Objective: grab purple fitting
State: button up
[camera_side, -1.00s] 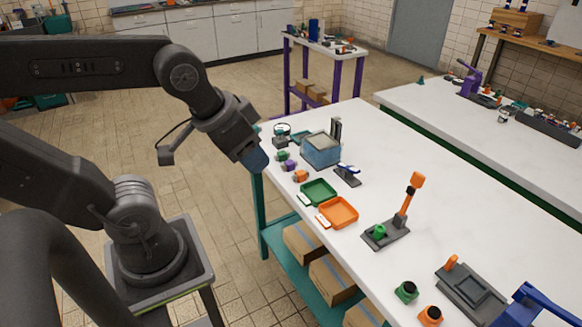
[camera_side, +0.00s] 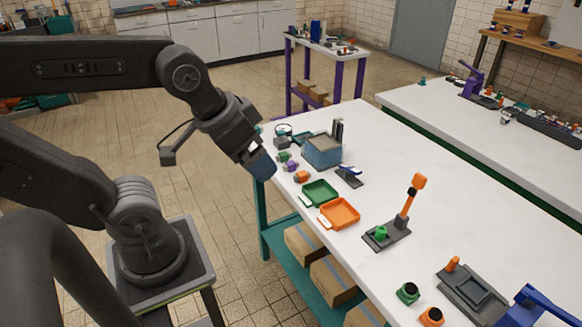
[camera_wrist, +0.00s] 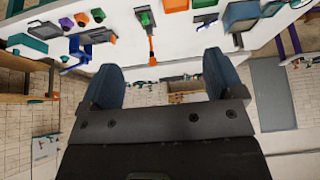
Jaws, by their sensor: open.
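In the side view a small purple fitting (camera_side: 291,166) lies on the near-left edge of the white table, between a green fitting (camera_side: 284,156) and an orange fitting (camera_side: 301,176). My gripper (camera_side: 266,169) is just left of it, at the table edge, tilted down and apart from it. In the wrist view my gripper (camera_wrist: 163,82) shows two blue fingers wide apart with nothing between them. Another purple piece (camera_wrist: 66,23) appears far off at upper left in the wrist view, in a row with orange and green ones.
A blue-grey bin (camera_side: 322,152) stands right of the fittings. Green (camera_side: 319,192) and orange (camera_side: 340,213) trays lie nearer the side camera. A lever fixture (camera_side: 388,233) stands farther along. The table's middle and far side are largely clear.

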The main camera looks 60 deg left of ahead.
jog(key=w+a+n+g+y, duration=0.2)
jog(key=w+a+n, duration=0.45)
jog(key=w, duration=0.45)
jog(key=n+g+y, duration=0.3)
jog(key=n+g, duration=0.1)
jog(key=n, duration=0.8)
send_over(291, 163)
jog(key=d, duration=0.3)
jog(key=f, duration=2.3)
jog(key=shift+w+f, duration=0.2)
jog(key=shift+w, duration=0.15)
jog(key=shift+h, duration=0.3)
jog(key=shift+s+a+x, duration=0.1)
jog(key=shift+x, duration=1.4)
jog(key=shift+s+a+x, duration=0.15)
jog(key=shift+x, duration=1.3)
jog(key=shift+r, duration=0.1)
jog(key=c, duration=1.1)
